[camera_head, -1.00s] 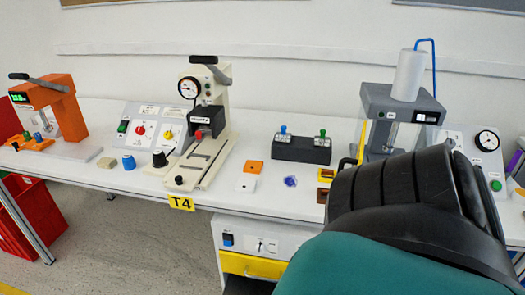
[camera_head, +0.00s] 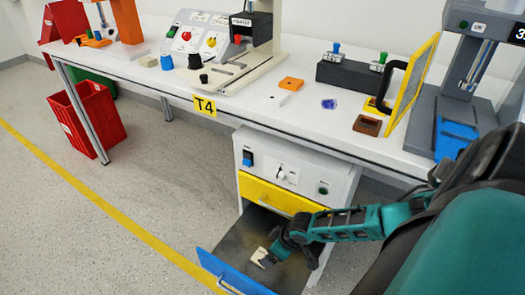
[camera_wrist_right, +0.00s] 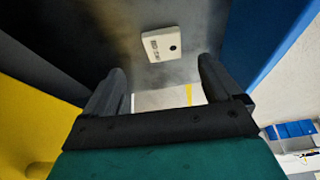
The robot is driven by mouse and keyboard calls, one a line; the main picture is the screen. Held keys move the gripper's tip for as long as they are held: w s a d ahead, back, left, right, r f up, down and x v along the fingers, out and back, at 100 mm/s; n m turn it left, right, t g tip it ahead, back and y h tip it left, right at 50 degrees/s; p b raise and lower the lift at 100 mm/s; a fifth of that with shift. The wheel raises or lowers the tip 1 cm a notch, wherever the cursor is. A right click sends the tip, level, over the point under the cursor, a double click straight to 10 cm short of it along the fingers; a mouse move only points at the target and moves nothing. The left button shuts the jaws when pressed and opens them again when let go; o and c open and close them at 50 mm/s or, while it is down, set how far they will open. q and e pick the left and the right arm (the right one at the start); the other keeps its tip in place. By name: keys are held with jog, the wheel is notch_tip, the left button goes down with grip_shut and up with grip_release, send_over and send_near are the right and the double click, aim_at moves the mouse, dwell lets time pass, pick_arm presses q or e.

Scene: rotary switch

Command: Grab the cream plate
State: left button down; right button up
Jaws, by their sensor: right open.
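The cream plate (camera_head: 258,257) lies in the open lower drawer, on its dark floor. In the right wrist view the cream plate (camera_wrist_right: 162,44) shows dark printing and a round dark hole, just beyond the fingertips. My right gripper (camera_head: 269,252) is inside the drawer, right beside the plate. In the wrist view my right gripper (camera_wrist_right: 162,65) is open, its two fingers wide apart and nothing held between them. The plate appears ahead of the gap, not gripped. My left gripper is not in view.
The lower drawer has a blue front (camera_head: 232,273); a closed yellow drawer (camera_head: 278,197) sits above it. The white table (camera_head: 330,135) overhangs the cabinet. On it are an orange plate (camera_head: 291,84) and a white plate (camera_head: 273,99). A red bin (camera_head: 87,120) stands left.

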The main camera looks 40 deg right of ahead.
aim_at(261, 253)
jog(key=shift+b+x, duration=0.3)
jog(key=shift+x, duration=0.65)
jog(key=shift+w+f, duration=0.25)
jog(key=shift+f, duration=0.1)
jog(key=b+x, duration=0.2)
jog(key=x, duration=0.1)
jog(key=b+x, duration=0.1)
jog(key=shift+w+a+f+b, duration=0.1)
jog(key=shift+w+a+b, duration=0.1)
jog(key=shift+a+b, duration=0.15)
jog(key=shift+f, duration=0.3)
jog(key=shift+w, duration=0.15)
jog(key=shift+c, duration=1.1)
jog(key=c, duration=0.9)
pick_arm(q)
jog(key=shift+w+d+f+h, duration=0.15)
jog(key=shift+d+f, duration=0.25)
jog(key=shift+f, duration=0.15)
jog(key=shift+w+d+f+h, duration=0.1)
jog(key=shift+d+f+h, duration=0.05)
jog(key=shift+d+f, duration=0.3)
